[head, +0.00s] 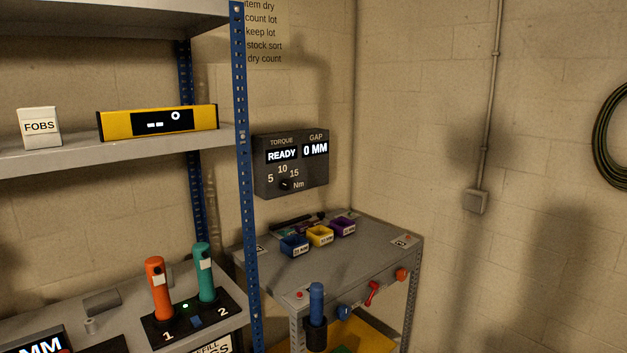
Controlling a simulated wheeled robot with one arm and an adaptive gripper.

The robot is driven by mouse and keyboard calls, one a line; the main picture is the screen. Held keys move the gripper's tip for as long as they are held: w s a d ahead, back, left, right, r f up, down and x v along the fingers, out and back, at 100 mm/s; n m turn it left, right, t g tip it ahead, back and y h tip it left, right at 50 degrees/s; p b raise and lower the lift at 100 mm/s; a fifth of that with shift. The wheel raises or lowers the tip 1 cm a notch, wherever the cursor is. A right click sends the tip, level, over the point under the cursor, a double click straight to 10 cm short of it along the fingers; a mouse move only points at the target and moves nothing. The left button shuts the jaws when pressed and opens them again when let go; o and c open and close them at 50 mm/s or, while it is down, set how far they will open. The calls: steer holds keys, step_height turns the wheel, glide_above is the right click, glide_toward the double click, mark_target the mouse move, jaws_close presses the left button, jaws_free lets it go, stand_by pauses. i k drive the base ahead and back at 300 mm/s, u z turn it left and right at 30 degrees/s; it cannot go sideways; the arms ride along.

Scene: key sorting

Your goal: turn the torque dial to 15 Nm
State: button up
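The torque dial (285,185) is a small black knob on the dark wall panel (262,182). The numbers 5, 10 and 15 stand in an arc around its upper side, with "Nm" to its right. The knob is too small to tell which number it points at. Above it, the TORQUE display (282,155) reads "READY" and the GAP display (315,149) reads "0 MM". My gripper is not in view.
A blue-posted shelf rack (242,200) stands left of the panel. Below the panel, a grey bench (330,255) holds blue (294,251), yellow (320,241) and purple (343,231) bins. Orange (156,290) and teal (204,275) handled tools stand upright at lower left.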

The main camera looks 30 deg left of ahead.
mark_target(285, 184)
steer(key=u, duration=0.3)
steer(key=i, duration=1.1)
steer(key=u, duration=1.45)
steer(key=i, duration=0.65)
steer(key=u, duration=0.65)
